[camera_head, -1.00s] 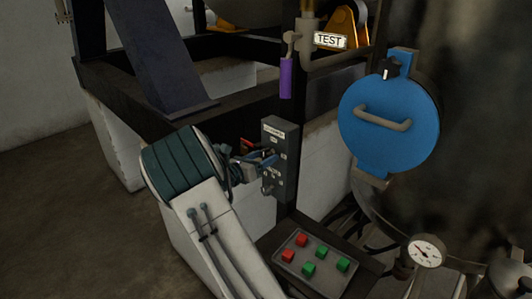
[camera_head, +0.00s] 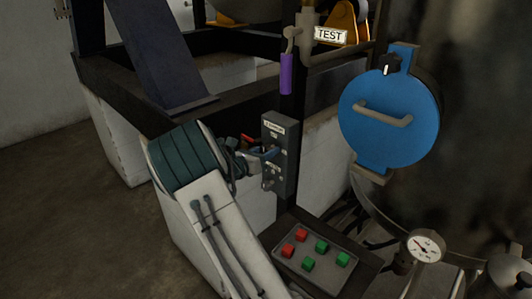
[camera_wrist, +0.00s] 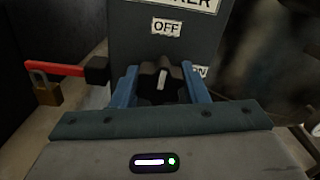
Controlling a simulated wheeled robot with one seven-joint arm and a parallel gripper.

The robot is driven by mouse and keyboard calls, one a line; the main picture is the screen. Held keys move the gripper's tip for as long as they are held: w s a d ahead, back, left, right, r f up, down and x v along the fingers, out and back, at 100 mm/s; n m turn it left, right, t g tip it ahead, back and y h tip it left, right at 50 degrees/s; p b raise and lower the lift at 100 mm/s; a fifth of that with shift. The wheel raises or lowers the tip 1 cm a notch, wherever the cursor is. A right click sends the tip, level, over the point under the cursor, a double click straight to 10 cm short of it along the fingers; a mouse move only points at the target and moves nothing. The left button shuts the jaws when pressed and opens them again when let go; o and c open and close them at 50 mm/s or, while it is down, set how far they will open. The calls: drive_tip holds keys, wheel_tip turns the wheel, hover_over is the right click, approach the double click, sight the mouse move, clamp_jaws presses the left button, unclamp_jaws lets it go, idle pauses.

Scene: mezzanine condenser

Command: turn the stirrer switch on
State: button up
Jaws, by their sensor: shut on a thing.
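The stirrer switch is a black rotary knob (camera_wrist: 149,78) with a white pointer mark, on a grey switch box (camera_head: 291,165) fixed to a dark post. In the wrist view the pointer stands nearly upright, toward the OFF label (camera_wrist: 166,27). The ON label (camera_wrist: 200,70) is right of the knob, partly hidden by a finger. My gripper (camera_wrist: 161,86) is shut on the knob, one blue finger on each side. In the head view my gripper (camera_head: 262,154) reaches the box front and hides the knob.
A red lever with a brass padlock (camera_wrist: 47,92) is close left of my gripper in the wrist view. Below the box is a panel of red and green buttons (camera_head: 314,252). A blue round hatch (camera_head: 389,135) and a purple-handled valve (camera_head: 286,73) are nearby.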

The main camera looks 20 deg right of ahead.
drive_tip(key=shift+f+m+b, duration=0.15)
drive_tip(key=shift+m+b, duration=0.15)
drive_tip(key=shift+b, duration=0.05)
drive_tip(key=m+b, duration=0.1)
drive_tip(key=b, duration=0.2)
drive_tip(key=m+b, duration=0.2)
drive_tip(key=b, duration=0.1)
drive_tip(key=shift+f+m, duration=0.25)
drive_tip(key=shift+m, duration=0.05)
drive_tip(key=m+b, duration=0.4)
drive_tip(key=b, duration=0.3)
drive_tip(key=shift+m, duration=0.3)
drive_tip(key=m+b, duration=0.5)
drive_tip(key=b, duration=0.4)
drive_tip(key=m+b, duration=0.2)
drive_tip(key=b, duration=0.1)
drive_tip(key=shift+r, duration=0.1)
drive_tip(key=shift+r+m+b, duration=0.2)
drive_tip(key=shift+m+b, duration=0.8)
drive_tip(key=shift+b, duration=0.2)
drive_tip(key=shift+r, duration=0.1)
